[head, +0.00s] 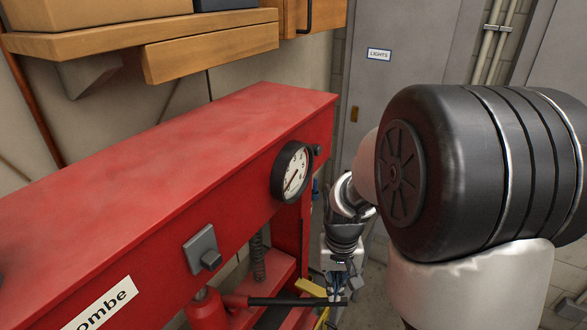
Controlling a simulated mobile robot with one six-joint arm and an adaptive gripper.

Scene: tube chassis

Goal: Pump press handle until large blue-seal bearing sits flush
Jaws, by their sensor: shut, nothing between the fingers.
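The red press frame (150,165) fills the left and middle of the head view. A black press handle (285,301) runs roughly level at the bottom, from a red cylinder (205,310) toward the right. My gripper (337,294) is at the handle's right end, shut with nothing between its fingers. Gripper and handle overlap in the picture; I cannot tell whether they touch. The large blue-seal bearing cannot be made out.
A round gauge (291,171) is on the press's front beam, with a grey block (202,249) left of it. A coil spring (258,259) hangs below. A wooden shelf (150,37) is above.

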